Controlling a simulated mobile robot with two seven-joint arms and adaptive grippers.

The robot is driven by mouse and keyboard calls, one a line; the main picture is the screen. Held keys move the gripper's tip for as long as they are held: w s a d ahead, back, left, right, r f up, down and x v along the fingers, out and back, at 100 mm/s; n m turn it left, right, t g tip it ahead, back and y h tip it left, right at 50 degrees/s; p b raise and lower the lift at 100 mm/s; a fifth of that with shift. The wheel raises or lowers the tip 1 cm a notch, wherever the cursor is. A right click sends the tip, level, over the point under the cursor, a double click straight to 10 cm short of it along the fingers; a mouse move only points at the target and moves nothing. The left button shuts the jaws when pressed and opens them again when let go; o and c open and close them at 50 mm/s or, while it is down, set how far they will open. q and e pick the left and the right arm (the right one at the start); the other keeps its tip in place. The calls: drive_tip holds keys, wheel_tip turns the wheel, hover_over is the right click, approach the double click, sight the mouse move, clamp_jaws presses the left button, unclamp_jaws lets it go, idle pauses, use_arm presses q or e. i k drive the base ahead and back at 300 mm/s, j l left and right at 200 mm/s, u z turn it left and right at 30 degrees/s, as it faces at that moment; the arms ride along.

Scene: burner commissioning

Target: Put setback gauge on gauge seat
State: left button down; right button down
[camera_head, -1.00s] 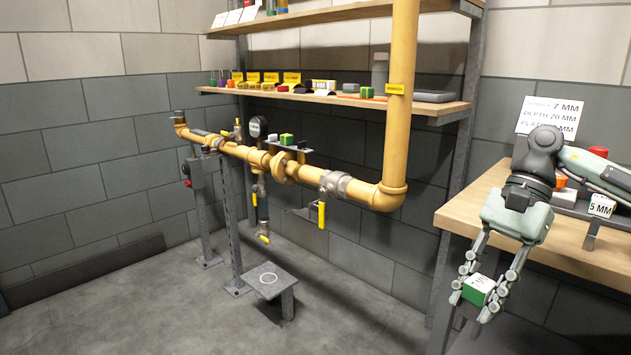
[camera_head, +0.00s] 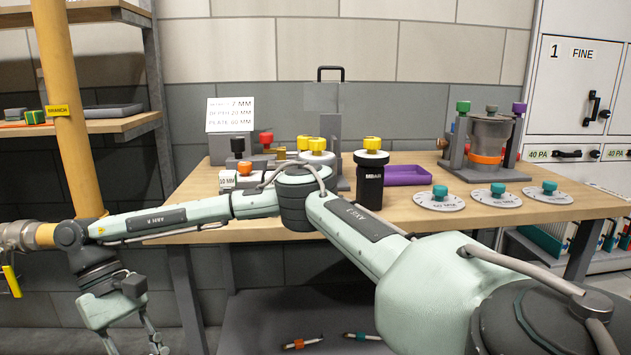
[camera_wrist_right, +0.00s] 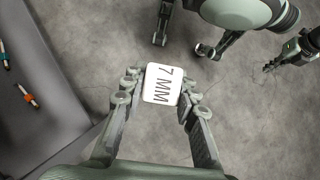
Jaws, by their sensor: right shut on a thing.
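The setback gauge, a block with a white face marked 7 MM (camera_wrist_right: 162,84), sits between the fingertips of my right gripper (camera_wrist_right: 160,85) in the right wrist view, above the grey floor. In the head view, my right gripper (camera_head: 132,343) is at the lower left, cut by the bottom edge, and the gauge is out of frame. What looks like my left gripper (camera_wrist_right: 272,66) is small and dark at the right of the wrist view; its jaws are unclear. I cannot make out the gauge seat for sure.
A wooden bench (camera_head: 420,212) carries a spec card (camera_head: 230,115), a 10 MM block (camera_head: 227,181), a black MBAR gauge (camera_head: 371,183), a purple tray (camera_head: 405,176) and discs with teal knobs (camera_head: 490,196). The yellow pipe (camera_head: 62,110) stands left. My right arm crosses before the bench.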

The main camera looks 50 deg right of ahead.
sight(293, 162)
drive_tip(key=l+z, duration=0.1)
drive_tip(key=z, duration=0.25)
drive_tip(key=l+z, duration=0.15)
drive_tip(key=z, duration=0.25)
drive_tip(key=l+z, duration=0.1)
drive_tip(key=z, duration=0.25)
